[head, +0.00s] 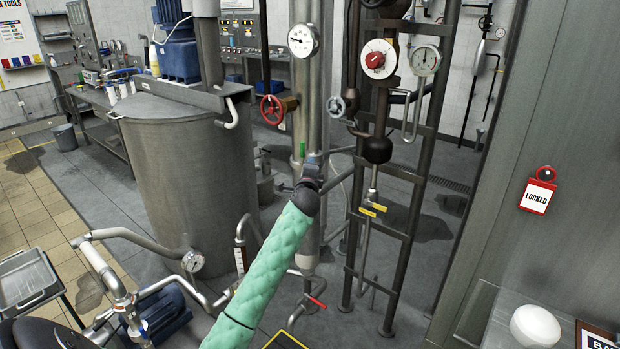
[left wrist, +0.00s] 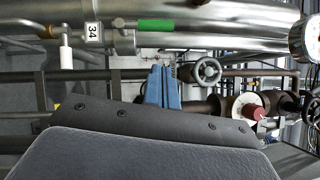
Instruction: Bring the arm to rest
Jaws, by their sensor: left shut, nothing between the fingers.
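My left arm, in a quilted green sleeve (head: 266,262), reaches up from the bottom middle of the head view. My left gripper (head: 312,160) is at its far end, in front of the steel column (head: 305,120). In the left wrist view, the blue fingers of my left gripper (left wrist: 163,88) are together and hold nothing. The gap between gripper and pipework is hard to judge. My right gripper is not in view.
A dark pipe frame (head: 415,190) with gauges and a red knob (head: 376,60) stands right of the gripper. A red handwheel (head: 272,109) is at upper left. A large steel tank (head: 185,175) stands left. A locked tag (head: 537,195) hangs on the right panel.

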